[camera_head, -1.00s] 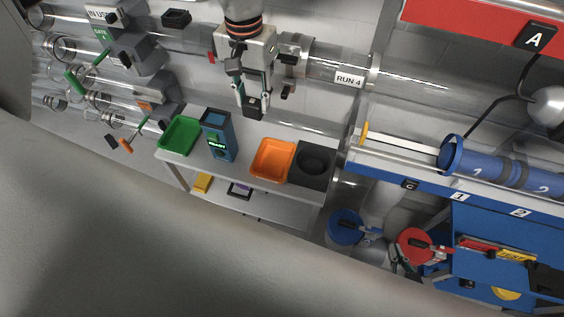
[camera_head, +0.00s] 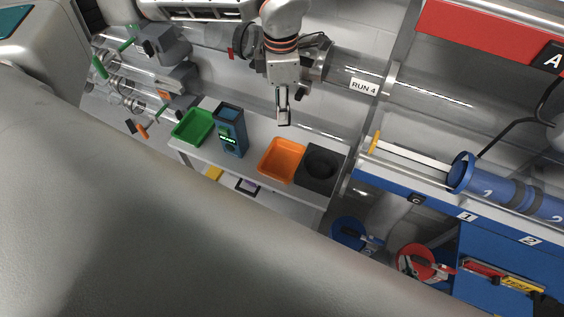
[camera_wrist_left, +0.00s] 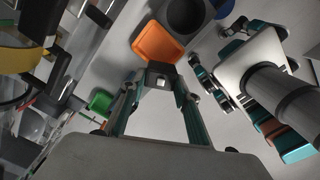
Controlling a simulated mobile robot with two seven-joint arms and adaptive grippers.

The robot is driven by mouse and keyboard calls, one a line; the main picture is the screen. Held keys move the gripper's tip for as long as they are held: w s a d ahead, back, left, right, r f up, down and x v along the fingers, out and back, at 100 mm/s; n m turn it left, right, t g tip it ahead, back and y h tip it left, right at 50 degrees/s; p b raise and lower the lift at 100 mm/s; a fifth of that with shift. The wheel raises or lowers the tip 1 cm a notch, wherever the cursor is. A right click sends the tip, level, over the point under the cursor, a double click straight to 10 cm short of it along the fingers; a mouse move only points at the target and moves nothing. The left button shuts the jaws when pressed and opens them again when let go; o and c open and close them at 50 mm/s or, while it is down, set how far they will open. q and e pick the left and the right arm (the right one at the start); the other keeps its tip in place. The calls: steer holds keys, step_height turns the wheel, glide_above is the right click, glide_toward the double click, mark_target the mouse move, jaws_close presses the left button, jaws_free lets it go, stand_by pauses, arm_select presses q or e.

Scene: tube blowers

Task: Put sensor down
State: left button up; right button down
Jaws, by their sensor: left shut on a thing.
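My left gripper (camera_head: 283,117) points down in the head view, above the back of the bench and behind the orange tray. Its teal fingers also show in the left wrist view (camera_wrist_left: 160,78). They are shut on the sensor (camera_wrist_left: 160,70), a small dark block with a pale square on its face. The sensor is held in the air. In the left wrist view it appears just below the near edge of the orange tray (camera_wrist_left: 158,42). My right gripper (camera_wrist_left: 218,88) shows at the right of that view, pale with teal parts; its jaw opening is unclear.
The white bench carries a green tray (camera_head: 192,127), a blue device (camera_head: 231,131) with a lit display, the orange tray and a black holder (camera_head: 320,165) with a round recess. Clear pipes run behind. A blue workstation (camera_head: 490,265) stands at right. My grey arm hides the lower left.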

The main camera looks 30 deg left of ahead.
arm_select(q)
steer(key=n, duration=0.3)
steer(key=f+n, duration=0.1)
steer(key=n, duration=0.3)
steer(key=shift+w, duration=0.1)
steer(key=n, duration=0.2)
steer(key=f+n, duration=0.1)
steer(key=n, duration=0.1)
steer(key=shift+a+n, duration=0.1)
steer(key=shift+n, duration=0.3)
glide_toward(281, 164)
steer(key=shift+f, duration=2.25)
steer(key=shift+f+b, duration=0.2)
steer(key=shift+b, duration=0.1)
steer(key=o, duration=0.8)
